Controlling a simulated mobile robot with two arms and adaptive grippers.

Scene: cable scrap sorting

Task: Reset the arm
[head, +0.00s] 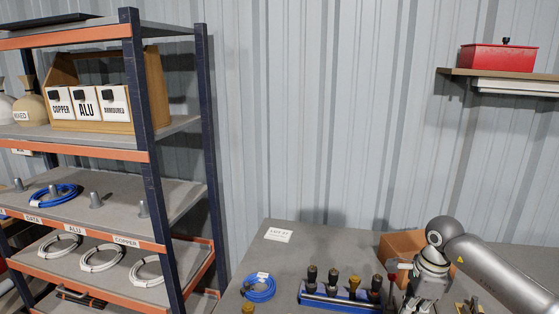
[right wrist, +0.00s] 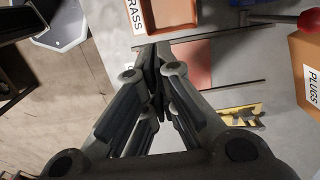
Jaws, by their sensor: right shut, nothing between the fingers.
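My right arm comes in from the right of the head view, with its gripper (head: 420,303) low over the grey workbench (head: 290,250), partly cut off by the lower edge. In the right wrist view the right gripper's fingers (right wrist: 158,75) are closed together with nothing between them. Below them lies the grey bench top, with a reddish flat pad or tray (right wrist: 188,65) just beyond the fingertips. My left gripper is not in view.
A blue cable coil (head: 260,289) and a blue tool rack (head: 340,300) stand on the bench, left of my gripper. A cardboard box (head: 398,244) is behind it. The wrist view shows a PLUGS box (right wrist: 306,70) and a BRASS tray (right wrist: 170,17). Shelving (head: 146,110) stands left.

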